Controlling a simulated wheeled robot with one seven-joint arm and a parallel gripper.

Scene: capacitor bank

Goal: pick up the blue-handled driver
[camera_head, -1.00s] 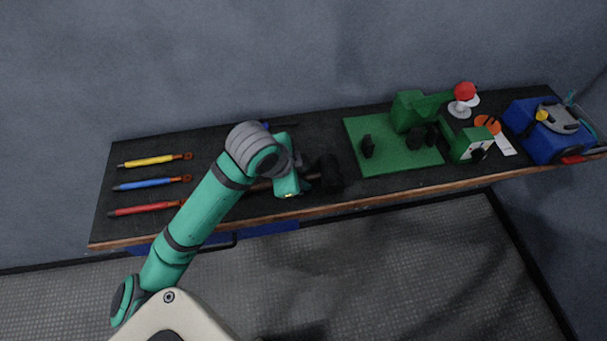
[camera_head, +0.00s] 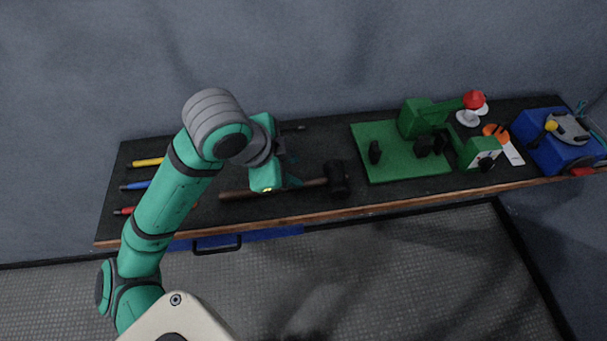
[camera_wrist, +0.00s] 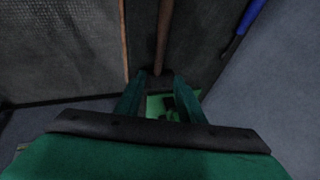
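The blue-handled driver (camera_wrist: 249,18) lies on the dark bench at the upper right of the wrist view, its blue handle cut by the frame edge and its thin dark shaft pointing down-left. In the head view only the end of its dark shaft (camera_head: 293,128) shows; my arm hides the handle. My gripper (camera_head: 292,172) is above the bench, in front of the driver and over the hammer's handle. In the wrist view my gripper (camera_wrist: 157,88) has its two fingers apart with nothing held; the driver is off to their right, not between them.
A hammer (camera_head: 338,178) lies along the bench below my gripper. Yellow (camera_head: 148,162), blue (camera_head: 135,185) and red (camera_head: 124,210) tools lie at the left, partly hidden. A green fixture (camera_head: 382,165) and a blue box (camera_head: 545,140) stand at the right. A wall rises behind.

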